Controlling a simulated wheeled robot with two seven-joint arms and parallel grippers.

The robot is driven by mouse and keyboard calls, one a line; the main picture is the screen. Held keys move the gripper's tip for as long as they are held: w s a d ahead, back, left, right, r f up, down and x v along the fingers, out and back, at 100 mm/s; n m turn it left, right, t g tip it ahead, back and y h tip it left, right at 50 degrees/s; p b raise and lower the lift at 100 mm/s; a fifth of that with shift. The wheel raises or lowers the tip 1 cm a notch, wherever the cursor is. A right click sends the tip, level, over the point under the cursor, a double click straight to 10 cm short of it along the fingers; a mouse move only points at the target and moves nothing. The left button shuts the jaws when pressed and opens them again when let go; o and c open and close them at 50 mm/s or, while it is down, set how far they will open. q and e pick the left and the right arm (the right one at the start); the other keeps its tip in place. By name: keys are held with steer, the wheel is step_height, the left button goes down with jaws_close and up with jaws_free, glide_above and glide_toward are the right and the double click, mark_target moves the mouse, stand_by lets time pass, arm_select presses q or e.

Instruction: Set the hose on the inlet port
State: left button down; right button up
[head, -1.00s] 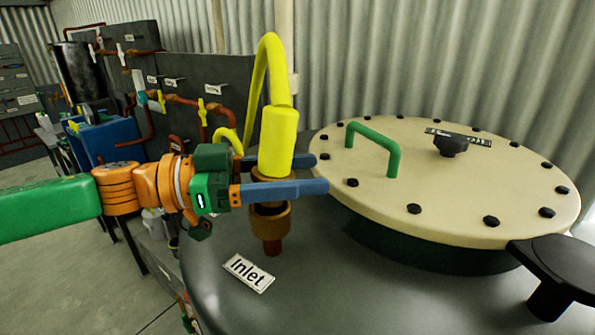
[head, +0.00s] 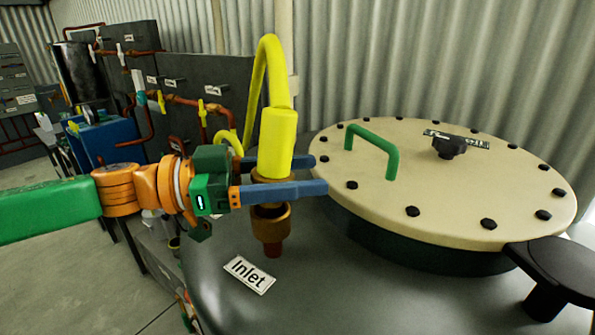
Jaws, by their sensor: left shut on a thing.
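The yellow hose (head: 277,142) stands upright with its thick end low and its thin part looping over the top. My left gripper (head: 280,176) comes in from the left, its blue fingers shut around the brass fitting at the hose's lower end. The inlet port (head: 271,222), a brass and copper stub on the tank, is directly below the hose end. The fingers partly hide the joint, so I cannot tell how fully the hose is seated. The Inlet label (head: 248,275) lies in front of the port. My right gripper is not in view.
The dark tank (head: 330,295) carries a cream bolted lid (head: 450,200) with a green handle (head: 375,150) and a black knob (head: 449,147) to the right. A black part (head: 560,265) juts in at lower right. Panels with copper pipes (head: 190,101) stand behind left.

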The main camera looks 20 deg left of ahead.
arm_select(q)
steer(key=shift+f+b, duration=0.9)
steer(key=shift+f, duration=0.3)
steer(key=shift+r, duration=0.2)
steer(key=shift+r+p, duration=0.65)
steer(key=shift+p, duration=0.25)
stand_by(0.5)
steer(key=shift+f+b, duration=0.85)
steer(key=shift+f, duration=0.4)
stand_by(0.4)
steer(key=shift+c, duration=1.8)
jaws_free()
